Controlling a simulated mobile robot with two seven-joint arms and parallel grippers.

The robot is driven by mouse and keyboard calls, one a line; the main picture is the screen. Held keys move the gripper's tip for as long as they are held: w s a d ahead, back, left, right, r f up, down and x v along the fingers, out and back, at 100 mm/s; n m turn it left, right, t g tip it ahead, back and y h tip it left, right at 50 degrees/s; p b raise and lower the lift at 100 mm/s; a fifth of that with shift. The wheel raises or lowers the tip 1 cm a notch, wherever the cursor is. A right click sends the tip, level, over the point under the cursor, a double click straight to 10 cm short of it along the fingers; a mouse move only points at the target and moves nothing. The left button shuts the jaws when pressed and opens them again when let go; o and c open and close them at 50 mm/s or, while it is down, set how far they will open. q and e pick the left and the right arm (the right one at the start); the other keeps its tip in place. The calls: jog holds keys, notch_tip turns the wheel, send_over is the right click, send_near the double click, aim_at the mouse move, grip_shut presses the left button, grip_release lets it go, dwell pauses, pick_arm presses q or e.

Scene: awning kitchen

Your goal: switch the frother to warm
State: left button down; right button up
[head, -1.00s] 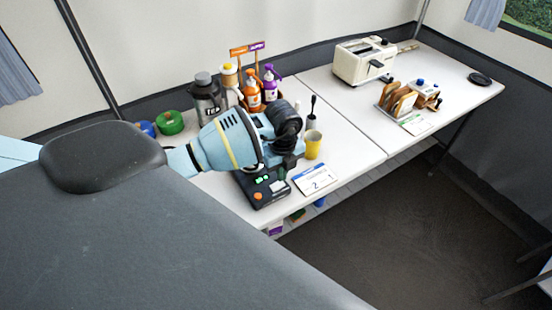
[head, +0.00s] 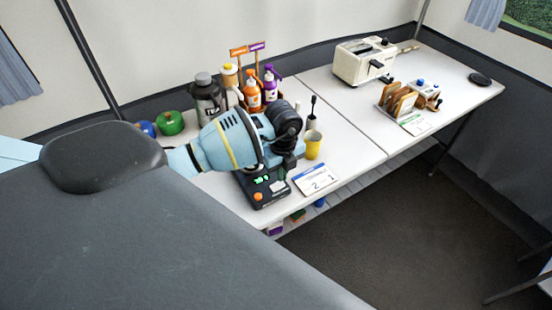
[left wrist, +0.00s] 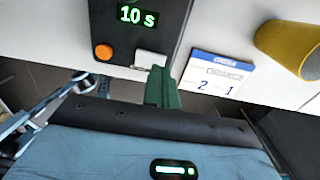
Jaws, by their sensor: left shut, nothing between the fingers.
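The frother (head: 268,197) is a dark box with an orange button and a green display on the near table's front edge. In the left wrist view the frother (left wrist: 118,45) reads "10 s". A small pale switch-like piece (left wrist: 149,61) sits at its edge. My left gripper (left wrist: 164,75) shows there as shut green fingers, empty, with the tips at or very near the right end of that piece. I cannot tell whether they touch it. In the head view my left arm covers the back of the frother and hides the fingertips. My right gripper is not in view.
Bottles (head: 252,92) and a dark grinder-like container (head: 208,98) stand behind. A toaster (head: 364,62) and toast rack (head: 397,103) are farther right.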

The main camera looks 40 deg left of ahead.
pick_arm(q)
jog(key=shift+f, duration=0.3)
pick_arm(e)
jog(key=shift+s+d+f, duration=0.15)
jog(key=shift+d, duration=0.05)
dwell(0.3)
pick_arm(q)
jog(key=shift+f, duration=0.65)
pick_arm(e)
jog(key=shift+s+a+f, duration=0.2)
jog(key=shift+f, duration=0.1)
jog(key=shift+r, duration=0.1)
